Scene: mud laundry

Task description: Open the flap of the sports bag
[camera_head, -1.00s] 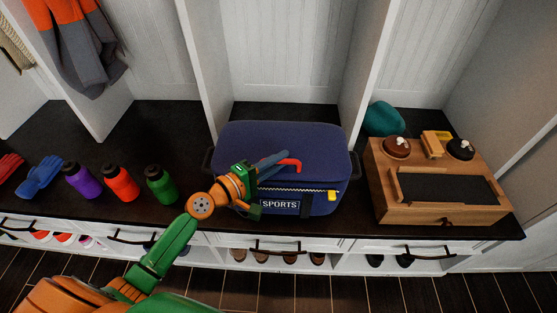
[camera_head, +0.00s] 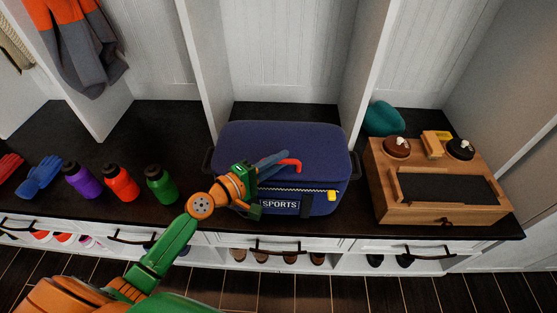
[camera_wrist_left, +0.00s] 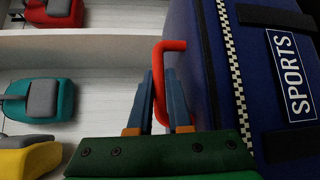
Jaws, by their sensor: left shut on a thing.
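The navy sports bag (camera_head: 320,140) stands on the dark bench top, its top closed. Its front has a checkered zipper strip, a yellow tab (camera_head: 331,195) and a SPORTS label (camera_head: 280,204). My left gripper (camera_head: 284,158) is over the bag, its blue fingers shut on a red handle (camera_head: 297,165). In the left wrist view the red handle (camera_wrist_left: 170,45) passes between the fingertips (camera_wrist_left: 162,85), and the bag (camera_wrist_left: 268,90) fills the right side. My arm hides the bag's lower left front. My right gripper is not in view.
Purple, red and green bottles (camera_head: 161,184) and a blue glove (camera_head: 39,176) stand or lie left of the bag. A wooden box (camera_head: 398,211) is close on the right, with a teal item (camera_head: 384,119) behind it. White dividers (camera_head: 368,85) rise behind the bag.

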